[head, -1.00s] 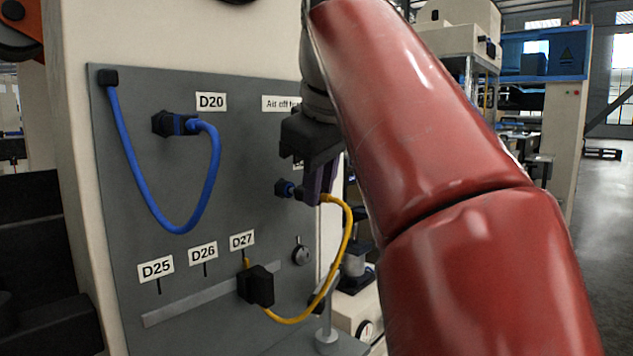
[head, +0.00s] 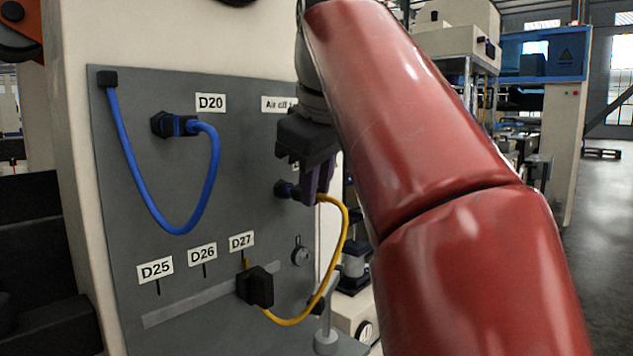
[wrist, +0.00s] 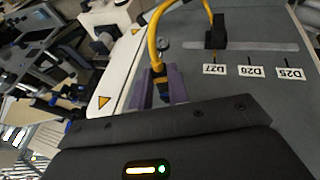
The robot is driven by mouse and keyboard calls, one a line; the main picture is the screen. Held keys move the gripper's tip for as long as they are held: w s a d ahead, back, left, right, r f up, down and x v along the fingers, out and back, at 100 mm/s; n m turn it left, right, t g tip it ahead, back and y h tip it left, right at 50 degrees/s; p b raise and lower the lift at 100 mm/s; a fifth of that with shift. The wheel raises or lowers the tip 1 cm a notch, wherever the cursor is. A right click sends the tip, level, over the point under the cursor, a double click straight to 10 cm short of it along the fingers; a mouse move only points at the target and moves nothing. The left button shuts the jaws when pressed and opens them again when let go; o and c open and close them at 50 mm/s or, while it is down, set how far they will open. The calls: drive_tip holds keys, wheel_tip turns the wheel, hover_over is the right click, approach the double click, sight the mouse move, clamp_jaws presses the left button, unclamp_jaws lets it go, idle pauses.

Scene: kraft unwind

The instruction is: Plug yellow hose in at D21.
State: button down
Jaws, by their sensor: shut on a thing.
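The yellow hose (head: 343,250) runs from a black block (head: 256,287) below the D27 label (head: 241,241) up to my gripper (head: 315,192). My gripper is shut on the hose's plug end, which also shows between the purple fingers in the wrist view (wrist: 158,87). The plug end meets a dark blue fitting (head: 284,189) on the grey panel (head: 130,255). I cannot tell whether it is fully seated. The label above this fitting is mostly hidden by my gripper, so D21 cannot be read.
A blue hose (head: 211,175) loops from the panel's top left corner to the D20 port (head: 172,125). Labels D25 (head: 155,269) and D26 (head: 202,254) sit low on the panel. A small knob (head: 300,253) is right of D27. A grey post (head: 326,325) stands below.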

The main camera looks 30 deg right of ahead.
drive_tip(key=shift+w+a, duration=0.1)
drive_tip(key=shift+w, duration=0.2)
idle(0.4)
drive_tip(key=c, duration=1.3)
unclamp_jaws()
drive_tip(key=shift+o, duration=0.2)
